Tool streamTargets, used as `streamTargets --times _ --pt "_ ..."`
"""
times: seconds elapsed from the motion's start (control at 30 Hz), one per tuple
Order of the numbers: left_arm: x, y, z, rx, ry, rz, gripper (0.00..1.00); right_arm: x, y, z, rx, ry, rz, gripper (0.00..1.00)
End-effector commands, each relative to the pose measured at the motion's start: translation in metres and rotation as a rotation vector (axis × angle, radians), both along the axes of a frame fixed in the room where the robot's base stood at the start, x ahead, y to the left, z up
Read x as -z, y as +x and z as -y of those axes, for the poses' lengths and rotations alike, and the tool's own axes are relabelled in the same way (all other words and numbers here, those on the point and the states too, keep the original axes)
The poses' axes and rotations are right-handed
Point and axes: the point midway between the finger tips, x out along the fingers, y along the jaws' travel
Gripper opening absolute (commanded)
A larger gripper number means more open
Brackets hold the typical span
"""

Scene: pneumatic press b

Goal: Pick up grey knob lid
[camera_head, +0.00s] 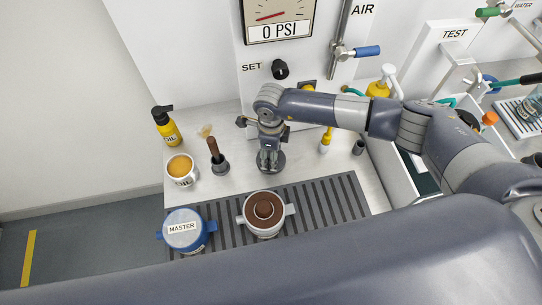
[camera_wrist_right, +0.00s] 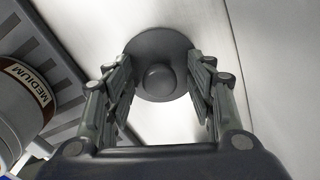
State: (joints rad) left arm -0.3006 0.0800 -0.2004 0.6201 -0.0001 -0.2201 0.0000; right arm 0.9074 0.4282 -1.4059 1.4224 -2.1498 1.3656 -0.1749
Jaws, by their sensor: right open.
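The grey knob lid is a dark round disc (camera_wrist_right: 180,48) with a rounded knob in its middle. In the head view its rim (camera_head: 280,165) shows under my right gripper (camera_head: 268,162), on the light counter behind the slatted tray. In the right wrist view my right gripper (camera_wrist_right: 160,78) is open, with one finger on each side of the knob and a gap on both sides. The fingers hide parts of the lid's edge. Whether the fingertips touch the disc cannot be told. My left gripper is not in view.
A white pot with brown contents (camera_head: 247,219) and a blue pot marked MASTER (camera_head: 190,241) stand on the slatted tray (camera_head: 335,200). A cup (camera_head: 182,182), a brush in a holder (camera_head: 219,164) and an oil bottle (camera_head: 172,135) stand left. The gauge panel (camera_head: 262,85) rises behind.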

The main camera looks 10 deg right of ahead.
Motion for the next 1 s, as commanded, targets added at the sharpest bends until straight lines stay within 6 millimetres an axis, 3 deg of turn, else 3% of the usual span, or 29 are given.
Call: streamTargets --times 0.1,0.3,0.77,1.0 --pt "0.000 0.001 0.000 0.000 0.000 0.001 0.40 0.000 0.000 0.000 0.000 0.000 0.000 0.48" --pt "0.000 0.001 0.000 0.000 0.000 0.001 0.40 0.000 0.000 0.000 0.000 0.000 0.000 0.03" --pt "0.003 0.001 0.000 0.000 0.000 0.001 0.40 -0.005 0.001 0.000 0.000 0.001 0.003 0.00" --pt "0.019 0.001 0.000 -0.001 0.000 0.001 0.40 -0.031 0.002 0.000 -0.002 0.003 0.007 0.00"
